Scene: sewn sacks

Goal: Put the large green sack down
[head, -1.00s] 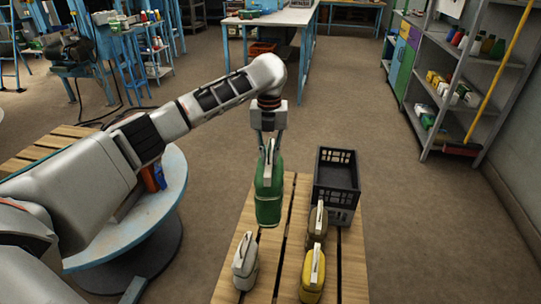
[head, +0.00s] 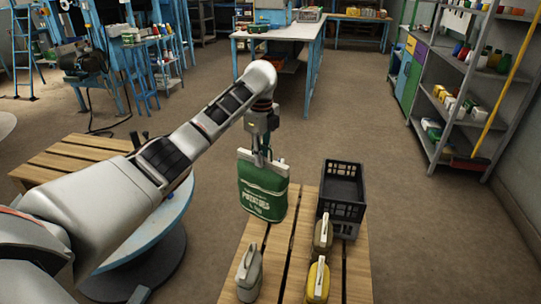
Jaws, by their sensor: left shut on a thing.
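The large green sack (head: 263,190) has a white top band and the printed word POTATOES. My left gripper (head: 262,155) is shut on its top and holds it upright over the left back part of the slatted wooden table (head: 283,245). I cannot tell whether its bottom touches the table. My right gripper is not in view.
A black crate (head: 342,210) stands at the back right. A round blue table (head: 135,245) is at the left.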

